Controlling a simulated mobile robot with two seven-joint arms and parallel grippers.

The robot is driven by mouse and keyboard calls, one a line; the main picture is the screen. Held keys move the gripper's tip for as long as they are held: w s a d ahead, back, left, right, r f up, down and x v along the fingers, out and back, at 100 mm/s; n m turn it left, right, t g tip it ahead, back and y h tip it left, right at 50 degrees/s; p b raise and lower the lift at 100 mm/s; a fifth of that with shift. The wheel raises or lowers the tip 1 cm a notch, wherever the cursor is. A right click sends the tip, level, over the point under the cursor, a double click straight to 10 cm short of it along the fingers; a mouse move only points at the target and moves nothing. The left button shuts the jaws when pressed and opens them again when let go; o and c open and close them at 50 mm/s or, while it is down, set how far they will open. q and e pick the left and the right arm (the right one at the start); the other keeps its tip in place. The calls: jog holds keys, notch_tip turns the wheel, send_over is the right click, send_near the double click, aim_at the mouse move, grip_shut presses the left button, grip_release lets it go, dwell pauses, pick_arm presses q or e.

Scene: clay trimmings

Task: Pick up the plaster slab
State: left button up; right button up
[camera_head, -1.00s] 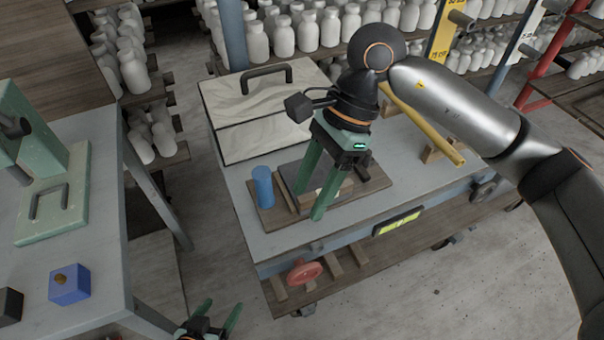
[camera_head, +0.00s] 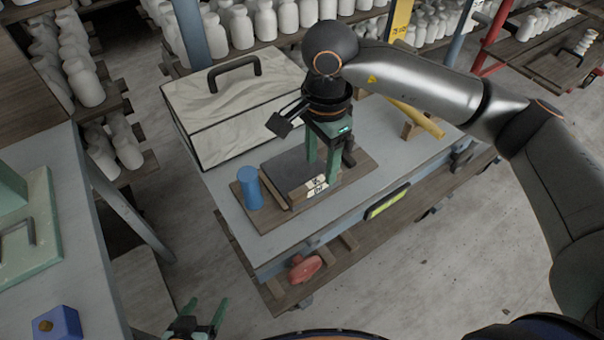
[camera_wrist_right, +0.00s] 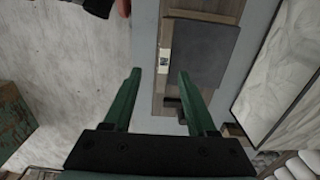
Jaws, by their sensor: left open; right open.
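A flat dark grey slab (camera_head: 285,168), which I take to be the plaster slab, lies on a wooden board (camera_head: 262,222) on the cart. A wooden strip with a white label (camera_head: 317,185) runs along its front. My right gripper (camera_head: 322,172) is open, pointing down over the slab's right end. In the right wrist view the slab (camera_wrist_right: 205,52) lies beyond the fingers; the open right gripper (camera_wrist_right: 160,74) has its right fingertip near the slab's edge. Nothing is between the fingers, and I cannot tell their height. My left gripper (camera_head: 205,306) is open and empty at the bottom edge.
A white, creased-looking box with a black handle (camera_head: 235,108) fills the cart's back left. A yellow bar (camera_head: 415,118) lies on a wooden rest at the right. The cart top (camera_head: 350,205) is clear in front.

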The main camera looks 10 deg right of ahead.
aim_at(316, 181)
jog(key=shift+w+a+f, duration=0.1)
jog(key=shift+a+f, duration=0.05)
jog(key=shift+f, duration=1.25)
jog(key=shift+w+a+f, duration=0.1)
jog(key=shift+a+f, duration=0.05)
jog(key=shift+f, duration=1.2)
grip_shut()
jog(key=shift+r, duration=0.1)
